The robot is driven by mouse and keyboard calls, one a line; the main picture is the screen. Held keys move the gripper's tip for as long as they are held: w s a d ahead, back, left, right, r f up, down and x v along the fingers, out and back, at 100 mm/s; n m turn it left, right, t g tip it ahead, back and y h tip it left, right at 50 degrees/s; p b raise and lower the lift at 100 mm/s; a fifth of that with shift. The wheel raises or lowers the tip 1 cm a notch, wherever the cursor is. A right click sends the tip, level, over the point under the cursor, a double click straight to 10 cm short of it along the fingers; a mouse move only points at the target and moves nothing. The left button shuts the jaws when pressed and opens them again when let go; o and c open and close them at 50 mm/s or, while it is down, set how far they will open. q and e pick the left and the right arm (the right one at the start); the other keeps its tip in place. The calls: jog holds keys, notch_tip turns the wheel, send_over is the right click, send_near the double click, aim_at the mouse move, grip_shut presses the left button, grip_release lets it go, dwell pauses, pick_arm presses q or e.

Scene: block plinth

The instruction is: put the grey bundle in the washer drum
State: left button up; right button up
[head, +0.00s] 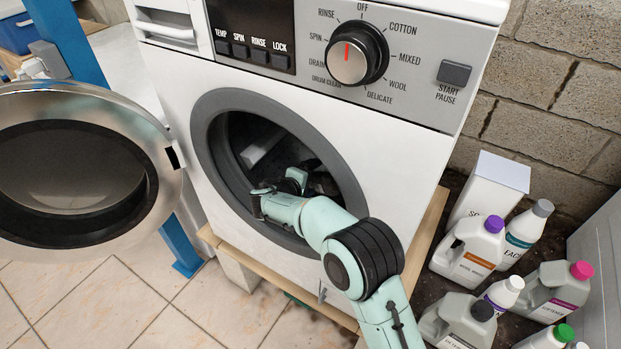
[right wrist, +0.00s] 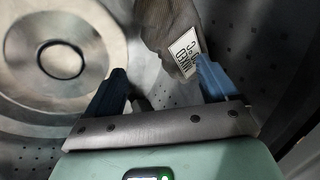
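The washer drum (head: 252,135) shows through the round opening in the front of the white washer (head: 405,150). My right gripper (head: 258,203) reaches into the opening. In the right wrist view my right gripper (right wrist: 160,72) has its two fingers wide apart, with nothing held between them. The grey bundle (right wrist: 165,28), with a white printed label, is inside the perforated drum just beyond the fingers. Its lower end is close to the right-hand finger; I cannot tell if they touch. In the head view I cannot make the bundle out surely. My left gripper is not in view.
The round washer door (head: 95,110) stands wide open on the left. Several detergent bottles (head: 470,250) and a white box (head: 490,185) stand on the right. The washer rests on a wooden board (head: 270,283). Tiled floor (head: 120,300) is clear at the lower left.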

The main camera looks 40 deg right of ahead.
jog(key=shift+o, duration=1.2)
jog(key=p+v, duration=0.2)
jog(key=v, duration=0.5)
jog(key=shift+p, duration=0.4)
jog(key=s+a+p, duration=0.1)
jog(key=s+a, duration=0.3)
jog(key=a, duration=0.6)
jog(key=s+a+p, duration=0.1)
jog(key=s+a, duration=0.3)
jog(key=a, duration=0.6)
jog(key=shift+s+a, duration=0.15)
jog(key=shift+a, duration=0.05)
